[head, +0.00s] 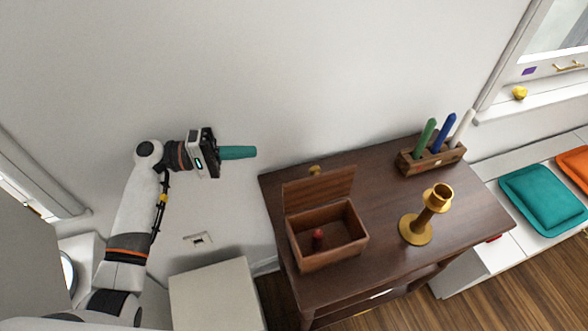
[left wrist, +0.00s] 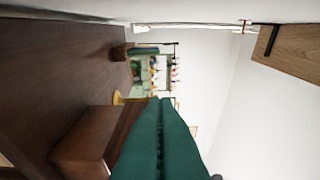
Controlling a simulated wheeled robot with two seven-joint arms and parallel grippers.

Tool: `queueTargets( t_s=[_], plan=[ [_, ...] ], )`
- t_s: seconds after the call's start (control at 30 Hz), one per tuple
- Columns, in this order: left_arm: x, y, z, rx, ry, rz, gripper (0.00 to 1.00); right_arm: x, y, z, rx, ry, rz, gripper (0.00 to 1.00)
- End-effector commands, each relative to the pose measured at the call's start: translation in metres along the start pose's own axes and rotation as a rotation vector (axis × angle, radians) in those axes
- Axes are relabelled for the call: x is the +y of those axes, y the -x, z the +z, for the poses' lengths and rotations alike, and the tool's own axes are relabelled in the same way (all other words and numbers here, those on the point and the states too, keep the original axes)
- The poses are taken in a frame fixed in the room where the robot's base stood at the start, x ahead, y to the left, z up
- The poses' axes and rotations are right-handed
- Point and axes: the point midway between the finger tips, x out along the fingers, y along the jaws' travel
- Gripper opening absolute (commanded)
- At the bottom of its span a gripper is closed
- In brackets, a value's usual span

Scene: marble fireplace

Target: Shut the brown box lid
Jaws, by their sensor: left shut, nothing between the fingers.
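My left gripper (head: 254,152) is shut and empty, with teal fingers pointing right. It hangs in the air left of the lid and apart from it. In the left wrist view the shut fingers (left wrist: 162,125) partly cover the box (left wrist: 92,145). My right gripper is not in view.
The table (head: 380,190) also holds a brass candlestick (head: 416,228) right of the box and a wooden holder (head: 431,158) with three coloured candles. The white wall is close behind the table.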

Motion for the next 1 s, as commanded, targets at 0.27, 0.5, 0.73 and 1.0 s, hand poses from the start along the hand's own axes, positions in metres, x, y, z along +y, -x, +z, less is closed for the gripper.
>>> queueTargets(
  t_s=[0.27, 0.5, 0.73, 1.0],
  plan=[
    [-0.002, -0.025, 0.000, 0.002, 0.001, -0.003, 0.00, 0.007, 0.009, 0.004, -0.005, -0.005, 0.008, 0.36],
    [-0.003, -0.077, 0.000, 0.002, 0.002, -0.003, 0.00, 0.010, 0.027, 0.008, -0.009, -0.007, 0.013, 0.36],
    [-0.002, -0.105, -0.018, 0.000, 0.003, 0.001, 0.00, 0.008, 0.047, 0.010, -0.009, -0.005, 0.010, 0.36],
    [0.001, -0.110, -0.038, 0.000, 0.000, 0.000, 0.00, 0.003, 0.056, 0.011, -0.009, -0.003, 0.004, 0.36]
  ],
)
